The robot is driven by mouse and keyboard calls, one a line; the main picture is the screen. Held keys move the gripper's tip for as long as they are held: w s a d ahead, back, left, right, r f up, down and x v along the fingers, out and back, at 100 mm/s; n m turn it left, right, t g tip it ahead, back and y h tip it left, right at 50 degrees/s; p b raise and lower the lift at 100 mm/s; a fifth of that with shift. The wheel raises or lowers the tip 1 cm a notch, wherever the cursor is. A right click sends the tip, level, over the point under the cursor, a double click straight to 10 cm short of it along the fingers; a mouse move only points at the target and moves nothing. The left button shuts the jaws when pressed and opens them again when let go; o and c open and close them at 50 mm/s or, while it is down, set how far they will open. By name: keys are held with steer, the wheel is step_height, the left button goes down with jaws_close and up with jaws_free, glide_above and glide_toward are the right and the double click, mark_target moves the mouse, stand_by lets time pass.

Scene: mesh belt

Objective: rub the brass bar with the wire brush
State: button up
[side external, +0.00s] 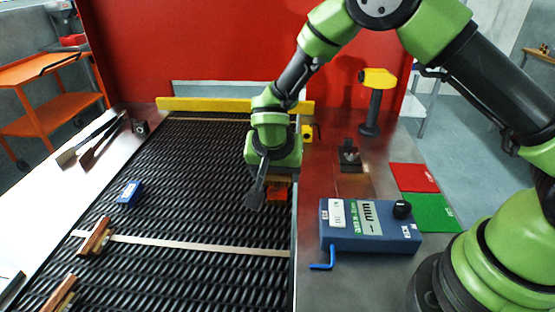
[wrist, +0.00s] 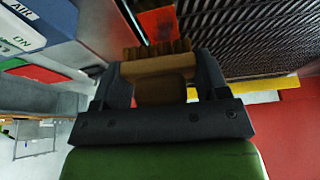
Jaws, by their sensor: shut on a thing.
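My gripper (side external: 272,182) points down over the right edge of the dark mesh belt (side external: 190,190). In the wrist view its two fingers (wrist: 162,80) are shut on a brown wooden block with a ridged, bristle-like tan end (wrist: 158,48), which looks like the wire brush. In the side view only a small brown part of the brush (side external: 287,178) shows; the gripper hides the rest. An orange-red flat piece (side external: 278,194) lies just beyond the brush; I cannot tell if they touch. I cannot surely pick out the brass bar.
A blue control box (side external: 370,238) with a knob and crank stands right of the belt. A small blue block (side external: 129,193) and brown blocks (side external: 95,237) sit on the belt's left. A yellow beam (side external: 205,104) crosses the back.

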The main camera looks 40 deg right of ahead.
mark_target(277, 196)
step_height(277, 196, down, 5)
steer(key=shift+f, duration=0.1)
steer(key=shift+w+d+f, duration=0.15)
steer(key=shift+w+d, duration=0.35)
steer(key=shift+w, duration=0.05)
steer(key=shift+c, duration=0.7)
steer(key=shift+w+d, duration=2.4)
steer(key=shift+s+a, duration=2.95)
steer(key=shift+r, duration=4.05)
